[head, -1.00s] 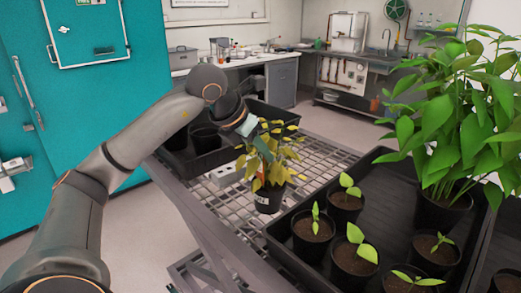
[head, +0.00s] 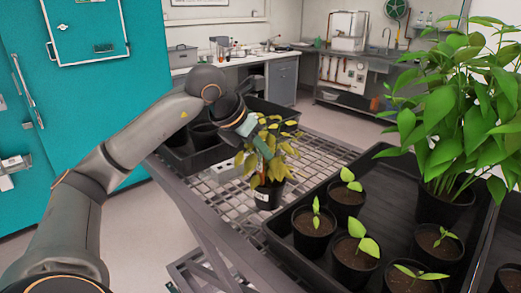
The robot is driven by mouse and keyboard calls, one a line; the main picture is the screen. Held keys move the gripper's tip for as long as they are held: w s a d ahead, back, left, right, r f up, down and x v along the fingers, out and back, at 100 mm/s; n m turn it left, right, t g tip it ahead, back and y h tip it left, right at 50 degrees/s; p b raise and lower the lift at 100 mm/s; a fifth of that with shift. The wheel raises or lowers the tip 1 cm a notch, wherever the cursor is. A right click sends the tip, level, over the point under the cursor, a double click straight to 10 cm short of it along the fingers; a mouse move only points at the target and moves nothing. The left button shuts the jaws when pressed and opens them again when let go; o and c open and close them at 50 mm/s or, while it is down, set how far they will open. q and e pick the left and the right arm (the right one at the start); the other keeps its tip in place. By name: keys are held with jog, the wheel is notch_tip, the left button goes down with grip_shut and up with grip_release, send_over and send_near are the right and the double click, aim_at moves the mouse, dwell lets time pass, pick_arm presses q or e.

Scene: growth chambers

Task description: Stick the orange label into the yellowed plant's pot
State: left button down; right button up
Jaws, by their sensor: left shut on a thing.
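The yellowed plant, with drooping yellow and brown leaves, stands upright in a small black pot (head: 268,197) on the wire-mesh cart top, near the middle of the head view. A small white tag is on the pot's front. My left gripper (head: 264,152) reaches in from the left, its teal fingers pointing down among the leaves above the pot. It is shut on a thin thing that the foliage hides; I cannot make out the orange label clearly. Whether anything touches the soil is hidden. My right gripper is not in view.
A black tray (head: 291,253) at the right holds several potted seedlings and a tall leafy green plant (head: 455,120). Another black tray (head: 212,157) lies behind my left wrist. A teal chamber stands at the left.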

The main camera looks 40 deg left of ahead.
aim_at(260, 161)
pick_arm(q)
jog(key=shift+w+p, duration=0.35)
dwell(0.3)
jog(key=shift+f+b, duration=0.35)
jog(key=shift+f, duration=0.2)
dwell(1.2)
jog(key=shift+f+b, duration=0.3)
jog(key=shift+f, duration=0.3)
dwell(0.4)
jog(key=shift+f+b, duration=0.3)
jog(key=shift+b, duration=0.15)
jog(key=shift+f+b, duration=0.55)
jog(key=shift+f, duration=0.1)
dwell(0.3)
jog(key=c, duration=0.6)
grip_release()
